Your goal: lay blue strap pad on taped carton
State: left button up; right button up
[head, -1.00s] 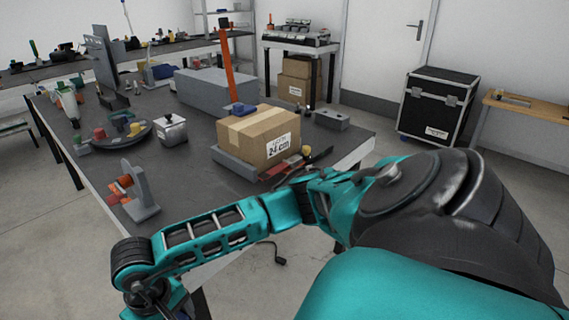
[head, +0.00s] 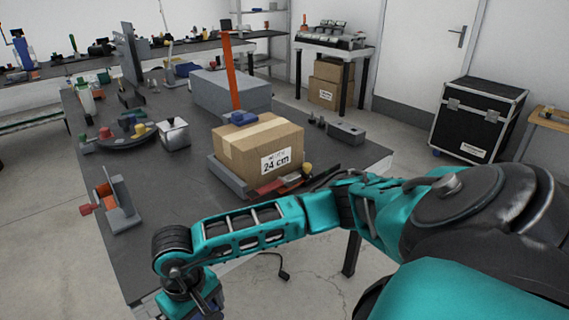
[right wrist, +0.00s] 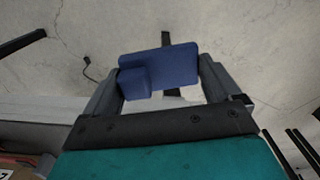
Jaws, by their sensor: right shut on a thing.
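The taped carton (head: 240,160) is a brown box with tan tape and a "24 cm" label, upright on the dark bench. The blue strap pad (right wrist: 170,68) is a dark blue stepped block in the right wrist view. My right gripper (right wrist: 162,72) is shut on it, with a finger at each end and pale floor behind it. In the head view my right arm reaches across the front of the bench, its wrist low at the bottom edge; the pad is not visible there. My left gripper is out of view.
A grey tray edge (head: 228,176) sits beside the carton's base. A blue piece (head: 243,118) shows at the carton's top back edge, near an orange upright (head: 230,70). A grey bracket (head: 121,200) stands at front left. Bare bench top lies between bracket and carton.

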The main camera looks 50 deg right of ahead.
aim_at(271, 137)
jog(key=k+l, duration=0.1)
jog(key=l, duration=0.3)
jog(key=k+l, duration=0.1)
jog(key=l, duration=0.3)
jog(key=k+l, duration=0.1)
jog(key=l, duration=0.3)
jog(key=k+l, duration=0.1)
jog(key=l, duration=0.25)
